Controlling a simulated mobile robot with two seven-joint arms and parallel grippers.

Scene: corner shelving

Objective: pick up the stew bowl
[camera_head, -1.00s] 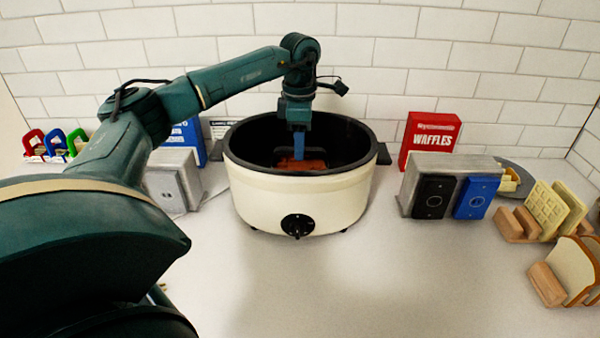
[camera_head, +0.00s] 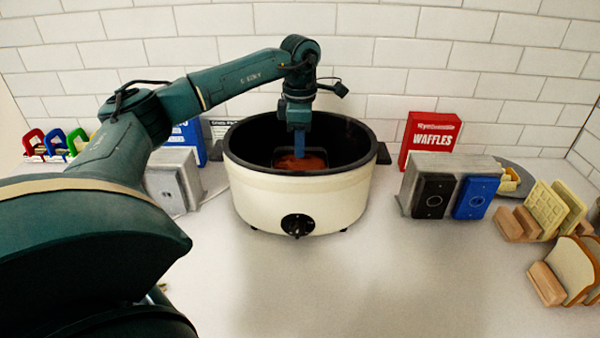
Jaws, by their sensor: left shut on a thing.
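The stew bowl (camera_head: 312,163) shows only as a patch of orange-brown stew inside a large cream slow cooker (camera_head: 268,196) with a black rim. The cooker's front wall hides most of the bowl. My left gripper (camera_head: 299,152) points straight down into the cooker from above. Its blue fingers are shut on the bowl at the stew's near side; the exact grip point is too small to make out. My right gripper is not in view.
A red waffles box (camera_head: 431,134) stands right of the cooker, behind a grey block with black and blue fronts (camera_head: 476,197). Bread and waffle racks (camera_head: 520,224) are at far right. A grey box (camera_head: 174,181) stands left. The front counter is clear.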

